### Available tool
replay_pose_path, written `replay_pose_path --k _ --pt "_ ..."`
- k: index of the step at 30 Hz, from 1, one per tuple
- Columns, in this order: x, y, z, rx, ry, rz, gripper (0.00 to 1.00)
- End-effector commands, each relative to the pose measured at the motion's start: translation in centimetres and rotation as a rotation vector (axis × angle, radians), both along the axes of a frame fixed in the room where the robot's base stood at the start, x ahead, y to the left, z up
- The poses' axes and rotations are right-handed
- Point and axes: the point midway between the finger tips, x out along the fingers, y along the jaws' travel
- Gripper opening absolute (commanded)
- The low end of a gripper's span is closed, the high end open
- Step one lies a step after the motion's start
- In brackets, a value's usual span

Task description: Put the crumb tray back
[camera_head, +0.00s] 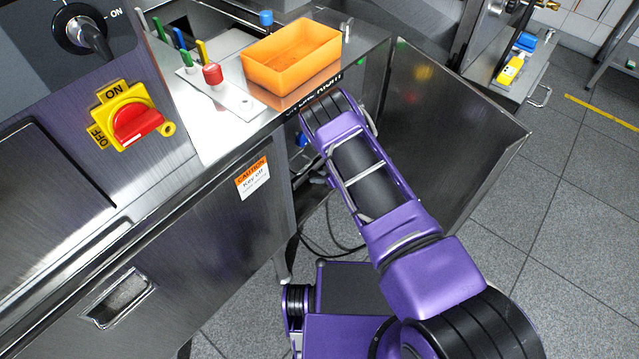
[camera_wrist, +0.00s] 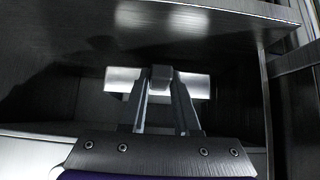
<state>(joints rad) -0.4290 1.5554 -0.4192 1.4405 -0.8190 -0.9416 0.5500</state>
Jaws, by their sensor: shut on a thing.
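The crumb tray (camera_wrist: 195,84) shows in the wrist view as a bright metal front inside a dark recess under a metal panel. A small grey block, like a handle, stands at its middle. My gripper (camera_wrist: 161,77) is shut on this block, with one finger on each side. The rest of the tray is hidden, so I cannot tell how deep it sits. In the head view, my arm reaches under the worktop edge beside the open cabinet door; the gripper and tray are hidden there.
An orange bin (camera_head: 291,57) stands on the metal worktop above my arm. The open metal door (camera_head: 440,140) is close on the arm's right. A red knob (camera_head: 212,74) and coloured levers are left of the bin. Grey tiled floor (camera_head: 575,190) is clear at right.

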Motion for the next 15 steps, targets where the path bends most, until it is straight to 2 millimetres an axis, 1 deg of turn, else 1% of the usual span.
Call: replay_pose_path --k 1,4,7,15 --pt "-0.5 -0.4 -1.7 -0.007 0.008 0.001 0.00" --pt "-0.4 -0.3 -2.8 -0.005 0.007 -0.001 0.00" --pt "-0.3 -0.3 -3.2 -0.004 0.006 -0.001 0.00" --pt "-0.3 -0.4 -3.2 -0.003 0.005 -0.002 0.00"
